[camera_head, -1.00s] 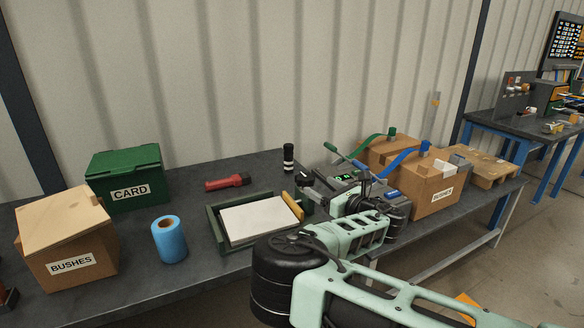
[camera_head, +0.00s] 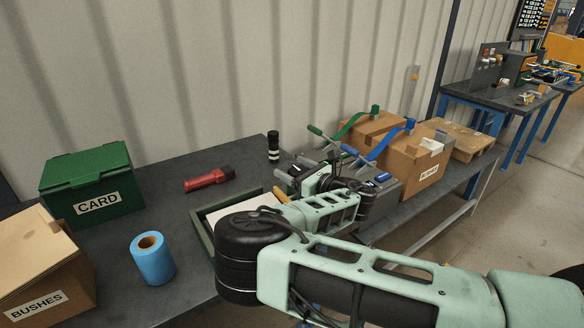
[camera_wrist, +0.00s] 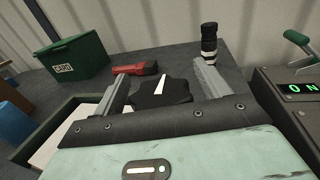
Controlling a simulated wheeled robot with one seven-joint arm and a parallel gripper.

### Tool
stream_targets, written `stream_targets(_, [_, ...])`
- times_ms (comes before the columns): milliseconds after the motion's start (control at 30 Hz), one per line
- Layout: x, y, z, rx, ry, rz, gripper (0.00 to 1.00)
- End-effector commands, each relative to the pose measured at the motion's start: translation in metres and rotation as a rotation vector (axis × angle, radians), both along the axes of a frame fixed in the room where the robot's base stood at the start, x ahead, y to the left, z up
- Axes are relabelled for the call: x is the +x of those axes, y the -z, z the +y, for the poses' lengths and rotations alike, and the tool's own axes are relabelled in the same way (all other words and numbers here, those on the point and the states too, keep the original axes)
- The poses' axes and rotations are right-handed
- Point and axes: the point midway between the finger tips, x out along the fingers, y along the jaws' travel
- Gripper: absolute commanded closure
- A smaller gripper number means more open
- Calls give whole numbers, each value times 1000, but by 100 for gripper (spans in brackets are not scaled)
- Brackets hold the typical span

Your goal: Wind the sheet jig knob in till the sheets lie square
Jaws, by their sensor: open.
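The sheet jig is a green tray (camera_head: 203,236) on the bench in the head view, with white sheets (camera_head: 226,214) inside and a yellow bar (camera_head: 281,195) at its right side. My arm covers much of it, so I cannot tell whether the sheets lie square. In the wrist view a black lobed knob (camera_wrist: 160,93) with a white pointer mark stands between the two fingers of my gripper (camera_wrist: 160,74). The fingers are open, one on each side of the knob, with visible gaps. The jig tray's edge (camera_wrist: 50,126) and sheets show at lower left there.
A blue roll (camera_head: 152,258), a green CARD box (camera_head: 92,184) and a BUSHES carton (camera_head: 40,265) are left. A device with a lit ON display (camera_wrist: 301,89) is close on the right.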

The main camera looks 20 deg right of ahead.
Motion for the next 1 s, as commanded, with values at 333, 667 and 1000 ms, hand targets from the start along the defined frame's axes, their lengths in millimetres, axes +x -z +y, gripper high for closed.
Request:
stream_targets(333, [0,0,0,0,1,0,70])
stream_targets(667, [0,2,0,1,72,-1,70])
stream_targets(1000, [2,4,-2,2,333,-1,70])
